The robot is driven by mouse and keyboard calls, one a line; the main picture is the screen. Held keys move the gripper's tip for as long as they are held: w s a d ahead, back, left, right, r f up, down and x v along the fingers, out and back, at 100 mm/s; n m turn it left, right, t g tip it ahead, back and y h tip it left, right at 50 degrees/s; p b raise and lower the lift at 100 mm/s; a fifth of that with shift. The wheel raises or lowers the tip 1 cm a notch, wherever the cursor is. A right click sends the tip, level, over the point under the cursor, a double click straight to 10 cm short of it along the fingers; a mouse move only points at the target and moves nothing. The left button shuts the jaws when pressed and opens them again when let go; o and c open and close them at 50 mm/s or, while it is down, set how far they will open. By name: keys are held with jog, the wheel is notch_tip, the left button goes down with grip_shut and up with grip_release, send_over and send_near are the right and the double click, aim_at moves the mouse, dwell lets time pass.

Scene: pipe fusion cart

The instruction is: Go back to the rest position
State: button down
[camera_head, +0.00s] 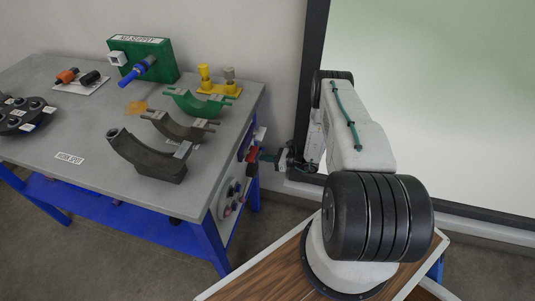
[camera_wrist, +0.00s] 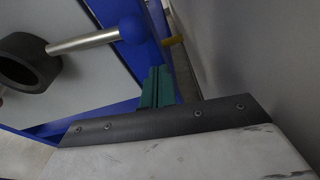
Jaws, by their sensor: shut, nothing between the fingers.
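My gripper (camera_head: 266,157) shows in the head view beside the right end of the cart, close to its side panel. Its green fingers (camera_wrist: 157,88) also show in the wrist view, pressed together with nothing between them. In the wrist view, a lever with a blue ball knob (camera_wrist: 131,28) on a metal rod is near the fingertips, to their upper left. I cannot tell from these views whether the fingers touch it. My arm reaches from the wood-topped base toward the cart, its forearm in front of the large pale panel.
The grey-topped cart (camera_head: 85,135) carries curved clamps (camera_head: 150,158), a green block (camera_head: 142,60) with a blue handle, and a yellow stand (camera_head: 219,88). Its side panel (camera_head: 228,205) has knobs. A pale board (camera_head: 440,90) with a dark frame stands behind my arm. Floor shows below.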

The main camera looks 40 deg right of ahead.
jog(key=v, duration=1)
jog(key=shift+s+a, duration=0.15)
jog(key=shift+a, duration=0.05)
jog(key=shift+f, duration=0.1)
jog(key=s+a+n+g+y, duration=0.2)
jog(key=s+a, duration=0.2)
jog(key=s+a+r+n+g+h, duration=0.15)
jog(key=a+r+n+g, duration=0.35)
jog(key=r, duration=0.8)
jog(key=s+a+r+n+g+h, duration=0.15)
jog(key=s+r+n+g, duration=0.35)
jog(key=r, duration=0.7)
jog(key=a+r+n+g+h, duration=0.1)
jog(key=a+r+n+g, duration=0.45)
jog(key=r, duration=0.75)
jog(key=s+a+r+n+t+h, duration=0.3)
jog(key=s+r+n, duration=0.3)
jog(key=s+r, duration=0.2)
jog(key=s+a+r+n+t+h, duration=0.3)
jog(key=s+a+r+n+h, duration=0.2)
jog(key=s+r, duration=0.4)
notch_tip(320, 180, up, 5)
jog(key=shift+s+a+f+n, duration=0.25)
jog(key=shift+a+n, duration=0.3)
jog(key=shift+a, duration=0.25)
